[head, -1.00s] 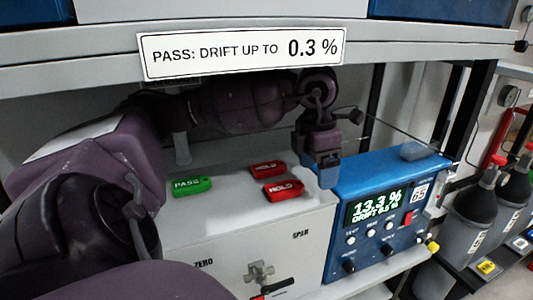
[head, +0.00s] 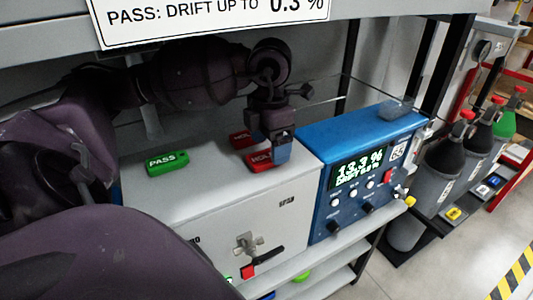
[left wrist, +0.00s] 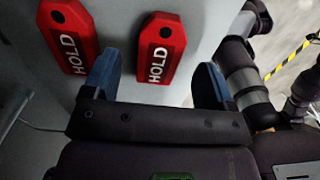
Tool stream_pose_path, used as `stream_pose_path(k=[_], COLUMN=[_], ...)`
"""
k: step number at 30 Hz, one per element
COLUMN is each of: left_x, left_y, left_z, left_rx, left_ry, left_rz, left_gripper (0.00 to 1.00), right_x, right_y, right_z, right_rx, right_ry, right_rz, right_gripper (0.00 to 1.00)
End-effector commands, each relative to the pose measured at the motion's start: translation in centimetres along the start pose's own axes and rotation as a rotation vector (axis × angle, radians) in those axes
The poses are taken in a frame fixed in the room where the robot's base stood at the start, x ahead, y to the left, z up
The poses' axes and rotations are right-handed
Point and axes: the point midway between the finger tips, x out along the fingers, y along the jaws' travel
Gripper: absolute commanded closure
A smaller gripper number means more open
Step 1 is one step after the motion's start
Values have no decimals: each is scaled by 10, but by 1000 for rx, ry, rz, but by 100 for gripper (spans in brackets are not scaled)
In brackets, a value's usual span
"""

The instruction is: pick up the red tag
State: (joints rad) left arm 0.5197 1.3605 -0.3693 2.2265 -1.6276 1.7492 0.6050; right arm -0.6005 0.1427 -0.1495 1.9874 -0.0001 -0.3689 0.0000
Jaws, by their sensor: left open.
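Two red tags marked HOLD lie on the grey top of the cabinet. In the head view the nearer red tag (head: 260,162) is partly hidden by my left gripper (head: 273,155), and the farther red tag (head: 241,139) lies just behind it. In the left wrist view one red tag (left wrist: 159,48) lies ahead of the gap between the blue fingertips, nearer the left finger. The other red tag (left wrist: 69,36) lies outside the left finger. My left gripper (left wrist: 156,82) is open and empty, pointing down above the tags. My right gripper is not in view.
A green PASS tag (head: 167,162) lies left of the red tags. A blue analyser (head: 358,178) reading 13.3 % stands right of the grey cabinet (head: 228,207). A shelf with a sign (head: 210,15) hangs overhead. Dark bottles (head: 444,160) stand at the right.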

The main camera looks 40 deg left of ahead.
Motion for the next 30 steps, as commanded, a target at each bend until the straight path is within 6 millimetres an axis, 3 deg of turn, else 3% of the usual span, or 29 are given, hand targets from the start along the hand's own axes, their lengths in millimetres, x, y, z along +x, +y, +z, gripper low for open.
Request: stream_pose_path(k=[6,14,24,30], left_x=[21,23,23,23], left_y=[0,0,0,0], left_z=[0,0,0,0], left_rx=[0,0,0,0], left_ry=[0,-2,-1,-2], left_rz=[-1,1,1,1], left_gripper=[21,21,72,75], right_x=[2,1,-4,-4], right_y=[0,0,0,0], right_z=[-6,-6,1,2], right_rx=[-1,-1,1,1], right_ry=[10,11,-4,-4], right_rz=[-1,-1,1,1], right_gripper=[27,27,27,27])
